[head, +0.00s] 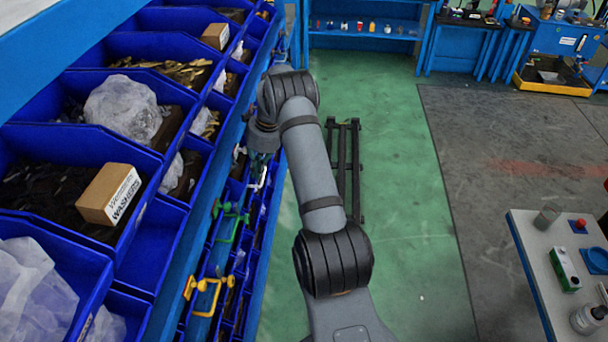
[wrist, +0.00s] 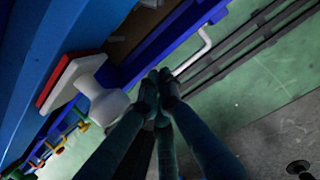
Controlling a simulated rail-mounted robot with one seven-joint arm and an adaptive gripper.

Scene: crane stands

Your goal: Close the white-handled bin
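The white handle (wrist: 194,54) is a bent bar on the front of a blue bin (wrist: 168,48) in the wrist view. Brown contents or inner surface show behind the bin's rim. In the head view the white handle (head: 261,180) shows at the rack's face, just below my gripper (head: 263,148), which is small and partly hidden by my arm. In the wrist view my gripper (wrist: 160,86) has its dark fingertips together, with nothing visible between them. The tips are at the handle's lower end; I cannot tell whether they touch it.
A green handle (head: 230,220) and a yellow handle (head: 207,292) stick out of the rack nearby. A white round knob (wrist: 100,104) is close to the wrist camera. Open blue bins (head: 120,235) line the left. A dark frame (head: 345,165) lies on the green floor.

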